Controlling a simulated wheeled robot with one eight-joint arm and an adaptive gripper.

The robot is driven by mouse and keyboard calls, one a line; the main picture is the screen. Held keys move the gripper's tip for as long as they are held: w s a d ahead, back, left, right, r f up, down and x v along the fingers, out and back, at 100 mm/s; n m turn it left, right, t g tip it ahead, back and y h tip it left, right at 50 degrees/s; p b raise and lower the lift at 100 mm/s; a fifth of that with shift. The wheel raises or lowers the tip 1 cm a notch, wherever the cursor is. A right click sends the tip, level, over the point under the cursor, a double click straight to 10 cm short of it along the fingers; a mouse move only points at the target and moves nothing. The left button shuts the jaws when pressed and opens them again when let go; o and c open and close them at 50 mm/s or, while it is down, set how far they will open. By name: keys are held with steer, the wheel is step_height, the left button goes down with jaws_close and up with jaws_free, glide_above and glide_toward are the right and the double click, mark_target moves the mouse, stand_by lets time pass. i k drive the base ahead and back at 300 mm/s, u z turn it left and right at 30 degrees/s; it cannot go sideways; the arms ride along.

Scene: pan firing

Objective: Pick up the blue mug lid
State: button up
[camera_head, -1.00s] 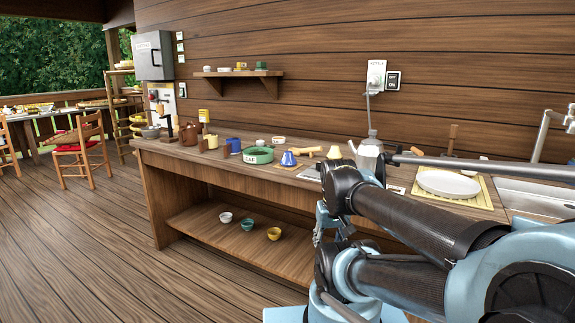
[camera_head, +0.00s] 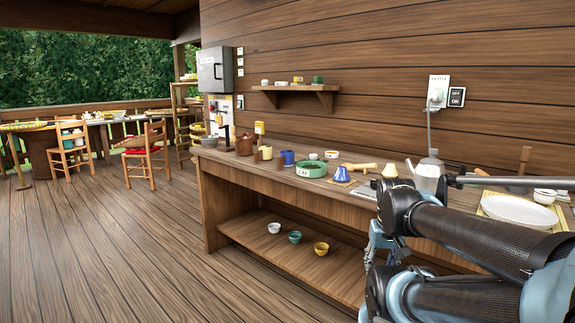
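A blue mug (camera_head: 287,158) stands on the wooden workbench (camera_head: 240,163), toward its left part. I cannot make out a separate blue lid with certainty. A small blue cone-shaped piece (camera_head: 341,174) sits on the bench further right, past the green dog bowl (camera_head: 311,170). My folded arm fills the lower right in front of the bench, well to the right of the mug. My gripper cannot be made out.
A white plate (camera_head: 520,212), a grey bottle-like vessel (camera_head: 427,174) and a brown teapot (camera_head: 245,144) stand on the bench. Three small bowls sit on its lower shelf (camera_head: 265,236). A wooden chair (camera_head: 145,160) stands at left. The deck floor (camera_head: 110,250) before the bench is clear.

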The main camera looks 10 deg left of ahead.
mark_target(341, 175)
steer(key=k, duration=1.3)
steer(key=u, duration=0.3)
steer(key=i, duration=1.65)
steer(key=z, duration=0.3)
